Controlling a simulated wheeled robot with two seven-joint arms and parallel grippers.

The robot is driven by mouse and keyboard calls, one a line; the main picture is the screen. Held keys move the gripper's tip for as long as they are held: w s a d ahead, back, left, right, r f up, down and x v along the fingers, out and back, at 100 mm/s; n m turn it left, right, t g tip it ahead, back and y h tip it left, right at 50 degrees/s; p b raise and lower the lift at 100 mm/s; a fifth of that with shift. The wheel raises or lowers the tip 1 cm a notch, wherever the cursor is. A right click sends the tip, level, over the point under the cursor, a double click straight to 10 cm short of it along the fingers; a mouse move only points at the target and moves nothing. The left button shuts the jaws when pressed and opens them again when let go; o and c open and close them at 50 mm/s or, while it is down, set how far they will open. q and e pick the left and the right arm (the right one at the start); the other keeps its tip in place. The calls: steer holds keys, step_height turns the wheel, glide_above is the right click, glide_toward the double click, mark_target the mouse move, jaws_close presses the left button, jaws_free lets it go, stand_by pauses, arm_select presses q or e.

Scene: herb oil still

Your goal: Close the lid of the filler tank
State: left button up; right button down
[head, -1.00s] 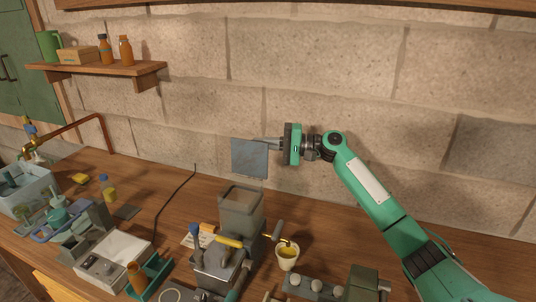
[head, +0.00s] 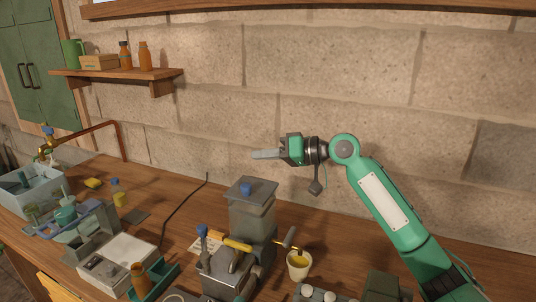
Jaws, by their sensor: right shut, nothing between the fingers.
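The filler tank (head: 250,222) is a translucent grey box standing on the grey filler machine at the middle of the workbench. Its grey square lid (head: 264,190), with a blue knob on top, lies across the tank's top opening and looks about flat. Any thin gap under the lid is too small to tell. My right gripper (head: 255,154) is shut and empty. It points left in front of the stone wall, above and apart from the lid. My left gripper is not in view.
A cup with yellow content (head: 299,266) stands right of the filler. A white scale-like device (head: 119,262) and a teal tray (head: 155,280) stand at the left. A water basin (head: 32,190) is at the far left. A shelf (head: 110,75) hangs on the wall.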

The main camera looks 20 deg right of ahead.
mark_target(255, 197)
steer(key=shift+s+a+f+n+h+b, duration=0.45)
steer(key=shift+s+a+f+n, duration=0.3)
steer(key=shift+n, duration=0.45)
steer(key=shift+s+a+f+n+t+h, duration=0.25)
steer(key=shift+s+a+f+n+t, duration=0.15)
steer(key=shift+a+n, duration=0.2)
steer(key=shift+s+a+f+n+b, duration=0.35)
steer(key=shift+s+f+n, duration=0.15)
steer(key=shift+n, duration=0.3)
steer(key=shift+s+a+f+n+h, duration=0.1)
steer(key=shift+a+f+n+h, duration=0.1)
steer(key=shift+f+n+h, duration=0.15)
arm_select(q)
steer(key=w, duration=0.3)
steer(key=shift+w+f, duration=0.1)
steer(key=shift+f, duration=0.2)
arm_select(e)
steer(key=shift+f, duration=0.1)
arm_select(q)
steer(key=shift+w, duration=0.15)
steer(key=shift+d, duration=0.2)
